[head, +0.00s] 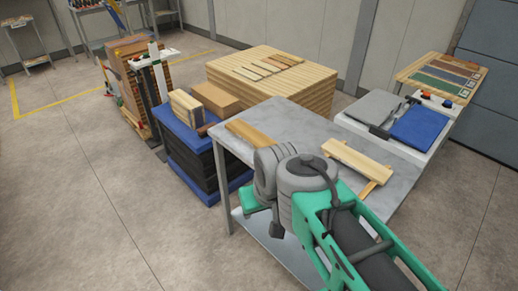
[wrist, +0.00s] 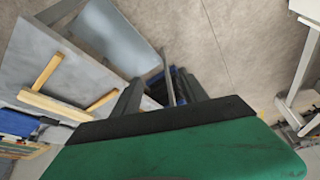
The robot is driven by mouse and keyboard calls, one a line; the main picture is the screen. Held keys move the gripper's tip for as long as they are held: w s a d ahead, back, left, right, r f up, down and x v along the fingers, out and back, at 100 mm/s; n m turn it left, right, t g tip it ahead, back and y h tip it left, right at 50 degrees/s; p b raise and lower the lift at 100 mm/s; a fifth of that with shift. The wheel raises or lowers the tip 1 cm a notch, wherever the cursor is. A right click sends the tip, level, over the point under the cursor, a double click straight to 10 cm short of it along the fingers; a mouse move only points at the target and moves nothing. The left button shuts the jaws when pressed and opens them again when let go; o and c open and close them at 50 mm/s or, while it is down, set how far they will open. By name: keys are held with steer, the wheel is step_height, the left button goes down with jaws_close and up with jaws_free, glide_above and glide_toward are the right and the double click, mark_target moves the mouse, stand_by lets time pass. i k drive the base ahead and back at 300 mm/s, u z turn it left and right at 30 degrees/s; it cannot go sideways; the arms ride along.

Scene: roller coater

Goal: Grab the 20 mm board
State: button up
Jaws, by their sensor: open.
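A pale wooden board (head: 357,160) lies across two thin sticks on the right part of the grey table (head: 292,115). In the wrist view the board (wrist: 60,107) is at the left, well to the side of my fingers. A second, darker wooden piece (head: 250,134) lies on the table's left part, partly behind my arm. No thickness marking is readable, so I cannot tell which is 20 mm. My gripper (wrist: 160,78) is open and empty, fingers apart beyond the green body. In the head view it hangs beside the table's front edge, its fingers mostly hidden.
A blue-based stack (head: 205,165) with wooden blocks stands left of the table. A large timber stack (head: 270,85) is behind it. A white stand with grey and blue cloths (head: 422,127) is at the right. The floor at the left front is clear.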

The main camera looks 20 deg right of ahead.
mark_target(255, 138)
steer(key=u, duration=0.65)
steer(key=i, duration=1.35)
steer(key=z, duration=0.5)
